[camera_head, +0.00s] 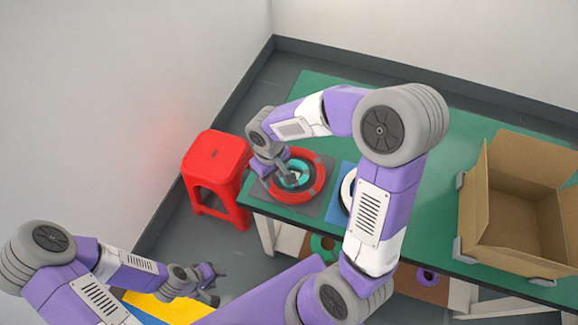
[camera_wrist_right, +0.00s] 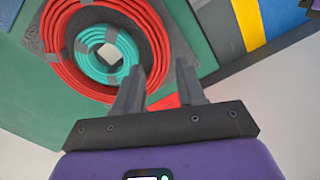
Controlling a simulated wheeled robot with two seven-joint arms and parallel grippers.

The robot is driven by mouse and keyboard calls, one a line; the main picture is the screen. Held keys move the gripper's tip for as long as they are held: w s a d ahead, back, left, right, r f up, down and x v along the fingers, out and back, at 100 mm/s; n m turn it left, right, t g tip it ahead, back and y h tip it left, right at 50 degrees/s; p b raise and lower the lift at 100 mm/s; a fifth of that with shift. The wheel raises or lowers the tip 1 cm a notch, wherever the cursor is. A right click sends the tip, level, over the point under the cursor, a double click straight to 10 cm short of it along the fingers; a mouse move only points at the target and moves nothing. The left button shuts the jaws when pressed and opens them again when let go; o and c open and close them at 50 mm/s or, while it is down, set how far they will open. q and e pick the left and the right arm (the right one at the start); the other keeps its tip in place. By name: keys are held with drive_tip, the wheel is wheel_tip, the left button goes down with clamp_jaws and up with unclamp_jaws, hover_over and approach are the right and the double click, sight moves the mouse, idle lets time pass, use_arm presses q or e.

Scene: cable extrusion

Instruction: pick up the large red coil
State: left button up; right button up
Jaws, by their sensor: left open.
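The large red coil (camera_head: 318,180) lies flat on a dark grey mat near the left end of the green table. A smaller teal coil (camera_wrist_right: 88,62) sits inside its ring. In the right wrist view the red coil (camera_wrist_right: 66,74) fills the upper left. My right gripper (camera_wrist_right: 159,66) is open and empty at the coil's edge. One finger overlaps the red ring and the other appears just outside it; whether they touch it is unclear. In the head view my right gripper (camera_head: 290,178) hides part of both coils. My left gripper (camera_head: 213,285) is open, low and away from the table.
A red stool (camera_head: 215,165) stands beside the table's left end. A blue mat with a white and dark coil (camera_head: 347,190) is partly behind my right arm. An open cardboard box (camera_head: 490,215) stands at the right. More coils (camera_head: 322,246) lie on a lower shelf.

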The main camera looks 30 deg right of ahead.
sight(274, 189)
drive_tip(key=shift+s+f+b, duration=0.3)
drive_tip(key=shift+s+f, duration=0.05)
drive_tip(key=shift+f, duration=0.5)
wheel_tip(274, 189, down, 4)
drive_tip(key=shift+f+b, duration=0.2)
drive_tip(key=shift+b, duration=0.75)
drive_tip(key=shift+r, duration=0.1)
drive_tip(key=shift+w, duration=0.1)
clamp_jaws()
